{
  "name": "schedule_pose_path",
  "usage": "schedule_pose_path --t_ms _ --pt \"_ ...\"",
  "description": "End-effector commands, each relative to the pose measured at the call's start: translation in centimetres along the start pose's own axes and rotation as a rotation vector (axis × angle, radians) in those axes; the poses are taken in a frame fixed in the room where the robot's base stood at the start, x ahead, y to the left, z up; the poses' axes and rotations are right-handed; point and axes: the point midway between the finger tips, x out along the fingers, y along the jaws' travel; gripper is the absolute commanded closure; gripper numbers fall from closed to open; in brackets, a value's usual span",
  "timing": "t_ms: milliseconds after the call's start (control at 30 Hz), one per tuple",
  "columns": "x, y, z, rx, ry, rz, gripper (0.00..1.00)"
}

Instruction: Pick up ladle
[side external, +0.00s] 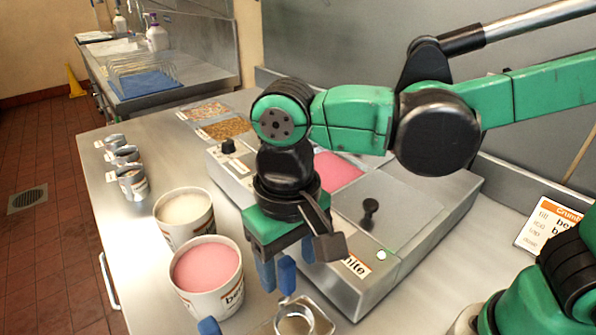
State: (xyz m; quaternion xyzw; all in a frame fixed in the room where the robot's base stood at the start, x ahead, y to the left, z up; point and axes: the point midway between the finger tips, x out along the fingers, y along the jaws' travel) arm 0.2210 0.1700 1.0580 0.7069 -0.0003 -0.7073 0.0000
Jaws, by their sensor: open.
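My gripper (279,277) points down with blue-tipped fingers, open and empty, in front of the steel warmer unit. Just below it, near the bottom edge, a round metal piece that looks like the ladle (309,318) rests at a shallow metal tray (326,316). A blue end (208,326) shows at the bottom edge to the left; I cannot tell whether it belongs to the ladle. The fingers appear above the metal piece and apart from it. The picture's bottom edge cuts off part of this area.
A tub of pink glaze (207,267) stands close left of my gripper, with a tub of white glaze (184,217) behind it. The steel unit (345,285) with a black knob lies to the right. Small tins (131,184) stand along the left counter edge. A sign (551,224) stands right.

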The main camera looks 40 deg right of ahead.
Motion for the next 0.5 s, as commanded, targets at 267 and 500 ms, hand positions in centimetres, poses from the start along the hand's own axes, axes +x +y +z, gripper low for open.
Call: schedule_pose_path --t_ms 267,500 --pt "3.3 0.0 0.0 0.000 0.001 -0.001 0.39" --pt "4.5 0.0 0.0 0.000 0.001 -0.001 0.39"
